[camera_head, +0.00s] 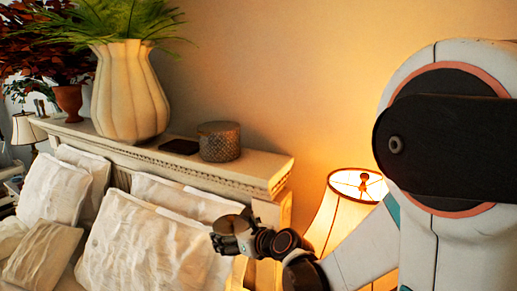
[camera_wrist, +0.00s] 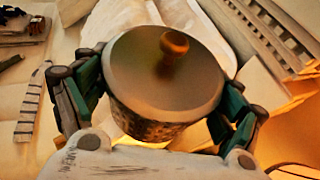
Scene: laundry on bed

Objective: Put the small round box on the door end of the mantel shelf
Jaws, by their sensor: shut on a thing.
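My gripper (camera_head: 243,243) is shut on a small round box (camera_head: 232,224). In the wrist view the box (camera_wrist: 165,80) has a smooth brown lid with a round knob and a darker, patterned side, with green-and-black fingers on both sides. It is held in front of and below the mantel shelf (camera_head: 262,172), near the shelf's right end, apart from it. The pale shelf has a carved edge. Which end is the door end cannot be told, as no door is clearly in view.
On the shelf stand a dark, patterned round container (camera_head: 219,141), a flat dark object (camera_head: 180,146), a large cream vase (camera_head: 130,95) with a fern and a red-leaved plant (camera_head: 68,100). The shelf's right end is bare. Pillows (camera_head: 145,245) lie below; a lit lamp (camera_head: 345,213) stands right.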

